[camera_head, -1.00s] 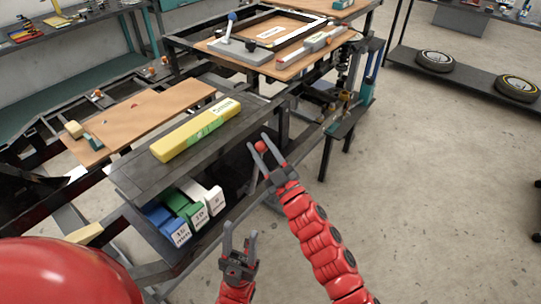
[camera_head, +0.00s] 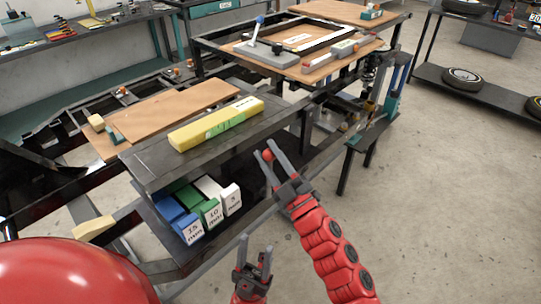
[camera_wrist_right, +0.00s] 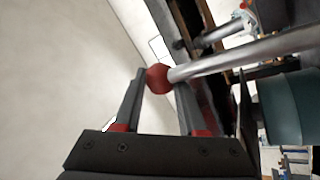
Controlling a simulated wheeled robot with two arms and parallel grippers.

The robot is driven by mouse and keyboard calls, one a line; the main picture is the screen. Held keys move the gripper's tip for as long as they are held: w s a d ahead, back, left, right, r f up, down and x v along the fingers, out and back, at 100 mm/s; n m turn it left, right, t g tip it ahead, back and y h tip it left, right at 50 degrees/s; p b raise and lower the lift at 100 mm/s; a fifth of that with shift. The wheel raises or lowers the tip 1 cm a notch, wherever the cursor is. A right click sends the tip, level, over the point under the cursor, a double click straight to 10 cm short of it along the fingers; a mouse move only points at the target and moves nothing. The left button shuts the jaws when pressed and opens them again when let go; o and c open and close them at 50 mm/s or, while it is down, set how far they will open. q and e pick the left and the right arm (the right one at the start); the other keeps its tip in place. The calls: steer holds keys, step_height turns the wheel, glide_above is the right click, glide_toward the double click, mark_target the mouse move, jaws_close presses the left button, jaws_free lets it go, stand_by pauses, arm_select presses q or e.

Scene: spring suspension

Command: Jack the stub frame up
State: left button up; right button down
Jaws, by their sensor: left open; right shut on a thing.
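My right gripper (camera_head: 275,160) is shut on a red ball knob (camera_head: 267,155), low in front of the dark bench. In the right wrist view the knob (camera_wrist_right: 159,78) sits between the fingertips at the end of a bare metal rod (camera_wrist_right: 245,55). A teal cylindrical part (camera_wrist_right: 290,108) stands close by the rod. My left gripper (camera_head: 254,258) is open and empty, lower and to the left, apart from everything. A dark steel frame (camera_head: 320,166) runs behind my right gripper; I cannot tell which part is the stub frame.
A yellow block (camera_head: 217,123) lies on the dark bench top. Blue, green and white spacer blocks (camera_head: 212,212) stand on the shelf below. A teal and blue upright unit (camera_head: 392,97) stands at the right. The concrete floor (camera_head: 440,210) to the right is clear.

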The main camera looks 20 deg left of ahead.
steer(key=shift+f, duration=0.45)
steer(key=c, duration=0.8)
jaws_free()
steer(key=o, duration=0.3)
steer(key=shift+w+a, duration=0.15)
steer(key=shift+a, duration=0.05)
steer(key=shift+r, duration=0.15)
steer(key=shift+d, duration=0.1)
steer(key=b+v, duration=0.2)
steer(key=v, duration=1.5)
steer(key=shift+d, duration=0.2)
